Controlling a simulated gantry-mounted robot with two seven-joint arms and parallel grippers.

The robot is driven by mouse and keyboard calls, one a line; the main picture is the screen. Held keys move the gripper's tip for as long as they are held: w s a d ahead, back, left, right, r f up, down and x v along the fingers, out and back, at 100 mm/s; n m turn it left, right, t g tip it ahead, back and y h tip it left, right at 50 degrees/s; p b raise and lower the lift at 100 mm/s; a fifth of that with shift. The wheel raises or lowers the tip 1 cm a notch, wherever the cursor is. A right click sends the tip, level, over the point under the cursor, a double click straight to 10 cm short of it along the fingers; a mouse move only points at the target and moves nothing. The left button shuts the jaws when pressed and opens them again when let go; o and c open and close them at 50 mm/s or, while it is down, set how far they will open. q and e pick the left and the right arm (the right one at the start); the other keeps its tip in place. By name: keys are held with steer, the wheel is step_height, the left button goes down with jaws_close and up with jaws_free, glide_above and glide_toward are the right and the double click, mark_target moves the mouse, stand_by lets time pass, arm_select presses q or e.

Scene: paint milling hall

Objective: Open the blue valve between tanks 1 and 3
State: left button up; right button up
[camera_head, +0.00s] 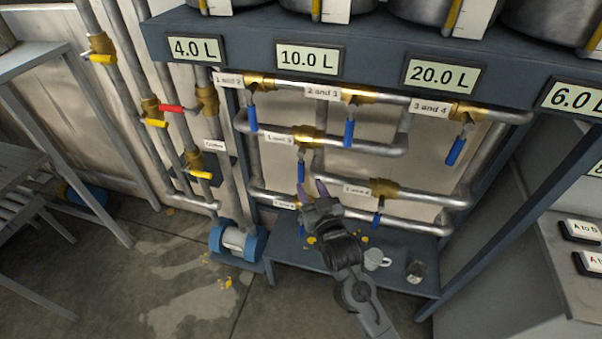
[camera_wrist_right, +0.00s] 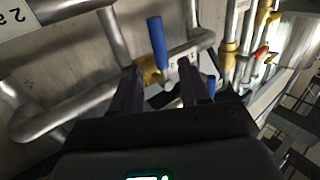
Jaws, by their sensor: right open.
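The blue valve handle (camera_head: 301,172) beside the "1 and 3" label (camera_head: 280,139) hangs down from its brass valve body (camera_head: 306,135) on a horizontal pipe. My right gripper (camera_head: 312,190) is open and empty, with its fingers pointing up near the lower end of this handle. In the right wrist view, a blue handle (camera_wrist_right: 157,38) with a brass body (camera_wrist_right: 149,70) shows ahead, in line with the gap between the open fingers of my right gripper (camera_wrist_right: 160,76). Contact cannot be made out. My left gripper is not in view.
Other blue handles hang near, at "1 and 2" (camera_head: 252,118), "2 and 3" (camera_head: 349,133) and "3 and 4" (camera_head: 456,150). Yellow (camera_head: 102,58) and red (camera_head: 172,109) handles are on pipes at left. A mug (camera_head: 375,260) stands on the low shelf (camera_head: 310,258).

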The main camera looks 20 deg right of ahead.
mark_target(302, 172)
steer(key=w+b, duration=0.1)
steer(key=w, duration=0.7)
steer(key=shift+d+b, duration=0.15)
steer(key=shift+b, duration=0.2)
jaws_close()
